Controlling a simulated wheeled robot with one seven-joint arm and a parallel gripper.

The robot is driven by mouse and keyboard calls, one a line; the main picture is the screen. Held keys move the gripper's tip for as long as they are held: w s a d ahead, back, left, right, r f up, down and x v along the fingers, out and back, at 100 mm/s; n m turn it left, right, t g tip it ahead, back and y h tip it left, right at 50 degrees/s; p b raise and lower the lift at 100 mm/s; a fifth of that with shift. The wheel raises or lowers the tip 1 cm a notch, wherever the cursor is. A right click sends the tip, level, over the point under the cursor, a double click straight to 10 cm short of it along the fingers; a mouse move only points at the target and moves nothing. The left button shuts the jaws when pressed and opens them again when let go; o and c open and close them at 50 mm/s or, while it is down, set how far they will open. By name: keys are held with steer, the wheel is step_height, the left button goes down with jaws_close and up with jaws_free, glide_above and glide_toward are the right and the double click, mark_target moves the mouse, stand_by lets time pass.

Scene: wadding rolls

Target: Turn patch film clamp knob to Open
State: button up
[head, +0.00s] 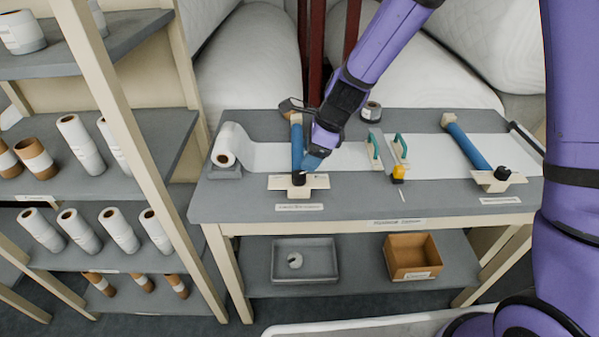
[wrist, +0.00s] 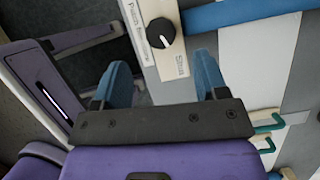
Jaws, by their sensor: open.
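A black clamp knob (head: 298,179) sits on a cream plate (head: 314,183) at the near end of the left blue bar (head: 297,148). In the wrist view the knob (wrist: 160,33) shows a white pointer mark toward the lower right, between two small labels too blurred to read fully. My gripper (head: 311,163) is above the table, close beside this knob. In the wrist view my two blue fingers (wrist: 162,76) are spread apart and empty. The knob lies beyond their tips, roughly in line with the gap, apparently not gripped.
A second blue bar (head: 468,146) with its own black knob (head: 502,173) is on the right. A white roll (head: 228,147) feeds film across the table (head: 350,208). Green handles (head: 399,148) and a yellow-topped item (head: 398,174) stand mid-table. Shelves (head: 120,175) with rolls are at left.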

mark_target(299, 174)
steer(key=x, duration=0.7)
steer(key=c, duration=0.9)
